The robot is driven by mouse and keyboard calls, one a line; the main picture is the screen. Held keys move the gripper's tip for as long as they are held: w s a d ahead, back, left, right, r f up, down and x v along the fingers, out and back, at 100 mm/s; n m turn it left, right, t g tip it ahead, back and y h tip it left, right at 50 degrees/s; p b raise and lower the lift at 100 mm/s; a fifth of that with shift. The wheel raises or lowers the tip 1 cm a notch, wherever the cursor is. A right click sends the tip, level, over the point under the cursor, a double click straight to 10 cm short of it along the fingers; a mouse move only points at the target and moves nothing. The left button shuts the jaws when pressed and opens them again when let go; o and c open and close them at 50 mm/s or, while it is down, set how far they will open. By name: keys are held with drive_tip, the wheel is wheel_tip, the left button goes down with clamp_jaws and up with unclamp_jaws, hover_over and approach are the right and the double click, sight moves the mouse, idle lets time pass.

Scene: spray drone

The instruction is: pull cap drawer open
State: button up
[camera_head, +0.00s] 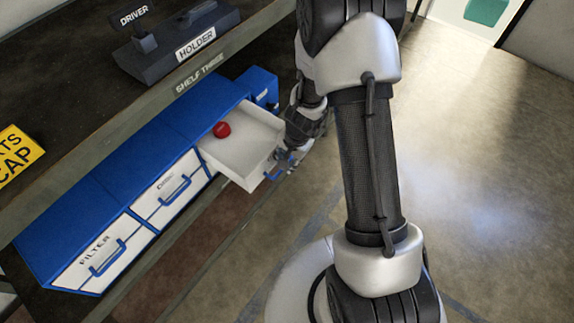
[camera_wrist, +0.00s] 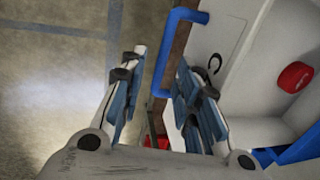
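The cap drawer (camera_head: 237,150) is pulled out of the blue cabinet, and a red round cap (camera_head: 221,130) lies inside it. The wrist view also shows the drawer's white front (camera_wrist: 212,45) with part of a dark letter, and the red cap (camera_wrist: 294,76). The blue handle (camera_wrist: 176,50) runs along that front. My gripper (camera_head: 287,160) is at the drawer front, by the handle. In the wrist view, the fingers of my gripper (camera_wrist: 158,75) are apart, with the handle's lower part between or just beyond the tips. I cannot tell whether they touch it.
The blue cabinet (camera_head: 130,165) also has a shut FILTER drawer (camera_head: 100,255) and a shut middle drawer (camera_head: 170,190). Above is a shelf (camera_head: 130,105) with a driver holder (camera_head: 165,60) and a yellow sign (camera_head: 14,158). The floor (camera_head: 480,170) at right is clear.

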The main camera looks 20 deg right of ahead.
drive_tip(key=shift+w+a+f, duration=0.1)
drive_tip(key=shift+f, duration=0.45)
clamp_jaws()
idle(0.5)
